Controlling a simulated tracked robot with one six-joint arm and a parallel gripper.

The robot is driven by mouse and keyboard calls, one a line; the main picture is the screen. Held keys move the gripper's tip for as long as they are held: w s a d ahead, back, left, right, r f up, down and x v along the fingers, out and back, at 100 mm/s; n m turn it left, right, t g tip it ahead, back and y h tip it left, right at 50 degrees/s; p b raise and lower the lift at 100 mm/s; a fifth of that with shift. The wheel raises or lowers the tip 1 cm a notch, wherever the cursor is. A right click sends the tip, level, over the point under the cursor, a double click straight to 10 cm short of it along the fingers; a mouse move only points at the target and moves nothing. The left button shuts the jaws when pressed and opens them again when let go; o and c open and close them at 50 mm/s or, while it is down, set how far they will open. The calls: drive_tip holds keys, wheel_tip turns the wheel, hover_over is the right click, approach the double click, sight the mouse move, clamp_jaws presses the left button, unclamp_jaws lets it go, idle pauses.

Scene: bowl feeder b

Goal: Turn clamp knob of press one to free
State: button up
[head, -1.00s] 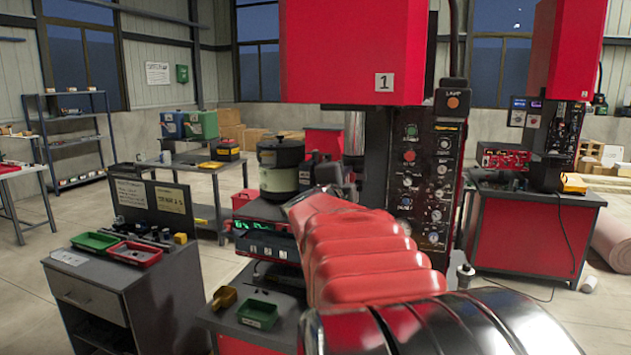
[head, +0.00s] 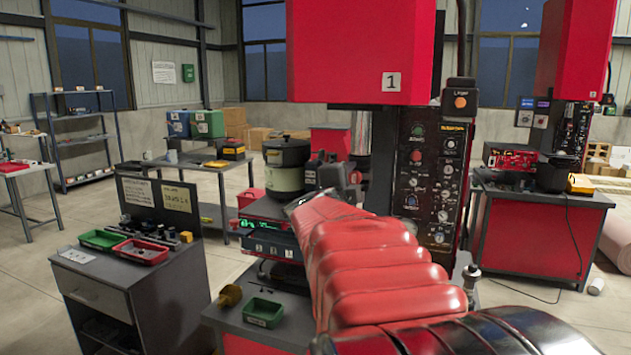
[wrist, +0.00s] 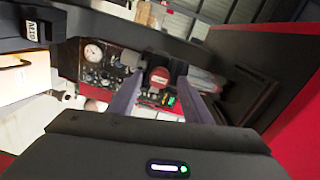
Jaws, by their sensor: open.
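Press one (head: 360,50) is the red machine marked "1" in the head view, with a dark control panel (head: 432,185) of knobs and buttons on its column. I cannot pick out its clamp knob for certain; my red-sleeved arm covers part of the press's front. My gripper (wrist: 160,103) shows in the wrist view with its two fingers apart and nothing held between them. A small dark red part (wrist: 159,77) appears beyond the gap between the fingers; I cannot tell whether it is the knob.
A pot-like vessel (head: 284,165) stands on a unit left of the press column. A green tray (head: 263,312) lies on the press's table. A grey cabinet (head: 95,295) with small trays stands at left. A second red press (head: 570,55) stands at right. Open floor lies at far left.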

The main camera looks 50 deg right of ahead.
drive_tip(key=v, duration=1.2)
drive_tip(key=shift+s+f, duration=0.1)
drive_tip(key=shift+f, duration=0.05)
